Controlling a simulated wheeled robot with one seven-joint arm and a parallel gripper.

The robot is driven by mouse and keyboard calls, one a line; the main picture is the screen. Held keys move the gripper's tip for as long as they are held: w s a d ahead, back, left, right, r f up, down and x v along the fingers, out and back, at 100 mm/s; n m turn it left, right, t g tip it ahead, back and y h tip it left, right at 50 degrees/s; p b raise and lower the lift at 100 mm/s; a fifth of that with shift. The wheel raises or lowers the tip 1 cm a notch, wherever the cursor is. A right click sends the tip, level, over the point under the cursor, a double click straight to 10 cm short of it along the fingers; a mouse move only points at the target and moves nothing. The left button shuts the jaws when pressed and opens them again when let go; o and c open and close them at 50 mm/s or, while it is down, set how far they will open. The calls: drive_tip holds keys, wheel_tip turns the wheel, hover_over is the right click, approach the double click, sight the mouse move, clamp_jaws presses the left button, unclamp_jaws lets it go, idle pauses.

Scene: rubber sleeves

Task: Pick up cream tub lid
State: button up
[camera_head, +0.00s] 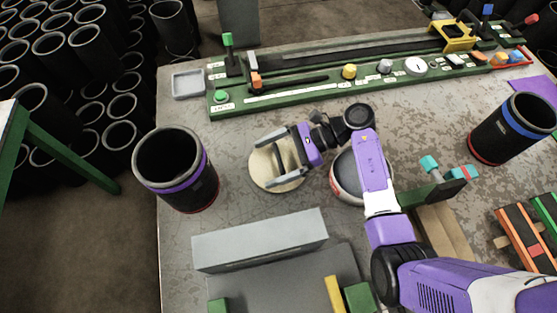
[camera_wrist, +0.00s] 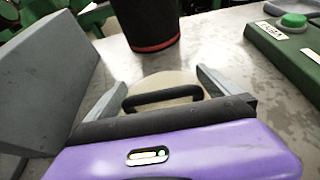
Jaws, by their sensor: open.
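The cream tub lid (camera_head: 262,180) is a round cream disc lying on the grey table in the head view. It also shows in the wrist view (camera_wrist: 175,80), with a dark arched handle (camera_wrist: 163,96) in front of it. My gripper (camera_head: 272,158) is open. Its two grey fingers are spread over the lid, one towards each side of it, and hide part of it. In the wrist view my gripper (camera_wrist: 155,88) has the lid between its fingertips. I cannot tell whether the fingers touch the lid.
A black sleeve with a purple band (camera_head: 196,190) stands left of the lid. A rounded tub (camera_head: 343,186) is partly hidden behind my arm. A grey block (camera_head: 258,240) lies in front. A green control panel (camera_head: 290,100) runs along the back.

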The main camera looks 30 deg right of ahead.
drive_tip(key=shift+w+a+f, duration=0.1)
drive_tip(key=shift+a+f, duration=0.05)
drive_tip(key=shift+a, duration=0.15)
drive_tip(key=c, duration=1)
drive_tip(key=shift+c, duration=0.2)
